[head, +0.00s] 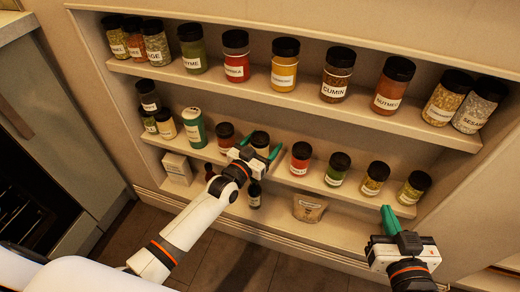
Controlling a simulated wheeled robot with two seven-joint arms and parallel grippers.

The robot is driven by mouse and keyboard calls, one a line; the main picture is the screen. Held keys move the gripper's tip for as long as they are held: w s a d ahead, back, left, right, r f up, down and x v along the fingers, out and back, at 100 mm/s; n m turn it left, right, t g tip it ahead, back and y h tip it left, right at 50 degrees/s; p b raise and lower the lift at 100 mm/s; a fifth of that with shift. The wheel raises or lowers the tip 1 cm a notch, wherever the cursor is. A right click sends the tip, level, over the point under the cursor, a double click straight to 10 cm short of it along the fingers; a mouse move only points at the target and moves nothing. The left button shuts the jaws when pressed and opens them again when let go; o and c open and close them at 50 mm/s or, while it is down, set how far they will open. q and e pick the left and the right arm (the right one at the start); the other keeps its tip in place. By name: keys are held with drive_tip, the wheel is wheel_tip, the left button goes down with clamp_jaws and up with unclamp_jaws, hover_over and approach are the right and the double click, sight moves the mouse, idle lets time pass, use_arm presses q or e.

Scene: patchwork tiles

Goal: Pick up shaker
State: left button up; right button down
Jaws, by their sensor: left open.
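Several spice jars with black lids stand on the shelves, and I cannot tell which one is the shaker. My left gripper (263,144) is open at the middle shelf, its green fingers on either side of a dark-lidded jar (261,138). The gripper partly hides this jar, and I cannot tell whether the fingers touch it. A green container with a pale top (194,130) stands further left on the same shelf. My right gripper (391,219) is low at the right, in front of the shelves and away from the jars. Its finger opening is not clear.
The upper shelf (225,83) holds a row of jars, including cumin (338,76) and nutmeg (393,85). A red jar (300,158) stands right of my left gripper. The bottom shelf has a box (177,168), a small bottle (254,195) and a pouch (309,208).

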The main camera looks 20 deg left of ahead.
sight(263, 135)
use_arm(q)
drive_tip(key=c, duration=1.2)
drive_tip(key=shift+o, duration=0.2)
drive_tip(key=shift+r, duration=0.15)
use_arm(e)
drive_tip(key=shift+f, duration=0.15)
